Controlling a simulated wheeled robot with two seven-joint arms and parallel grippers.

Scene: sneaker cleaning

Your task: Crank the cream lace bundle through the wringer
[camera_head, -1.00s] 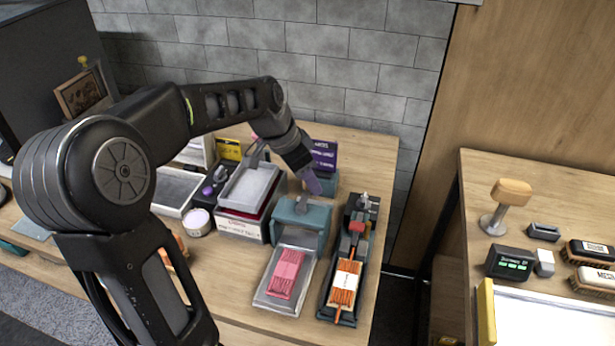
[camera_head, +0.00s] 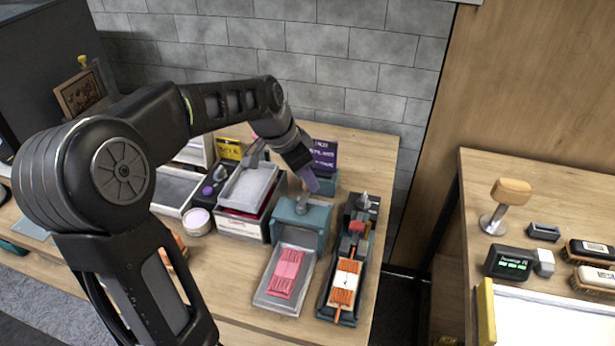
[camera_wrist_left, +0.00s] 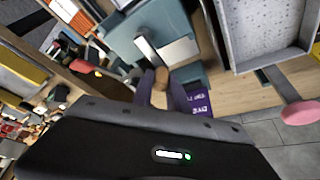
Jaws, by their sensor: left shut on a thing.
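The teal wringer (camera_head: 301,215) stands on the table with a grey tray (camera_head: 272,302) in front. A pink lace bundle (camera_head: 287,273) with a paler band lies on that tray. My left gripper (camera_head: 311,184) is behind the wringer's top. In the left wrist view, its purple fingers (camera_wrist_left: 162,92) are shut around the wooden knob (camera_wrist_left: 161,75) of the crank, beside the teal body (camera_wrist_left: 150,28). I cannot make out a cream lace bundle; a pale block (camera_wrist_left: 180,51) shows against the wringer, but I cannot tell what it is. My right gripper is out of view.
A device with an orange lace bundle (camera_head: 344,287) stands close right of the wringer. A grey tray on a box (camera_head: 247,190) stands close left. A purple sign (camera_head: 324,153) is behind. A second table (camera_head: 467,218) lies right, across a gap.

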